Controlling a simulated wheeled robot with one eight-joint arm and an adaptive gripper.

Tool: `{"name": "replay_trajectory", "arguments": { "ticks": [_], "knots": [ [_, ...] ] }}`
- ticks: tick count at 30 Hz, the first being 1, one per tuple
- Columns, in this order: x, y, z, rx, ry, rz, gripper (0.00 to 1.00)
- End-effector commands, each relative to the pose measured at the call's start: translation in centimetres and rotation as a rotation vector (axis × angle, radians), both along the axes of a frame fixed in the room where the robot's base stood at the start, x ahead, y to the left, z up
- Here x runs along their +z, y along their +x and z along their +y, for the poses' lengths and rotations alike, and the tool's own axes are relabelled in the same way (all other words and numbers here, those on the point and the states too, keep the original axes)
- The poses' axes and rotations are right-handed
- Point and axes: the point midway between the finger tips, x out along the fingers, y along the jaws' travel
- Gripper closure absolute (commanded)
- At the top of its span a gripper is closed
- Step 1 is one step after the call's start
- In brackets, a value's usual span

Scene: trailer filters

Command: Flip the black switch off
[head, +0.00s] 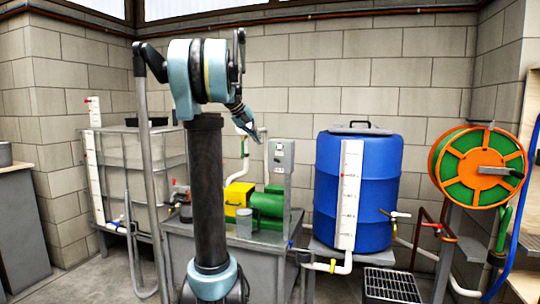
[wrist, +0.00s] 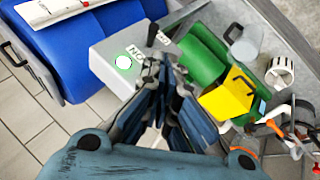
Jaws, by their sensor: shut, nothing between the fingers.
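A grey control box (head: 281,158) stands on a post beside the green motor. My gripper (head: 249,133) hangs just left of the box in the head view. In the wrist view my gripper (wrist: 160,70) is shut and empty, its tips close to the box edge and just below the lever. I cannot tell whether they touch the box.
A green motor (head: 267,204) and yellow guard (head: 238,194) sit on the metal bench (head: 225,260). A blue barrel (head: 375,190) stands to the right, with a hose reel (head: 478,166) beyond it. A pale tank (head: 130,165) is at left.

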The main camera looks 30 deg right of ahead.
Motion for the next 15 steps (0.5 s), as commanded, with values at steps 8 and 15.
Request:
{"name": "replay_trajectory", "arguments": {
  "ticks": [8, 15],
  "knots": [
    [0.7, 0.7, -1.9, -0.019, -0.020, 0.003, 1.00],
    [0.7, 0.7, -1.8, -0.018, -0.021, 0.003, 1.00]
  ]
}}
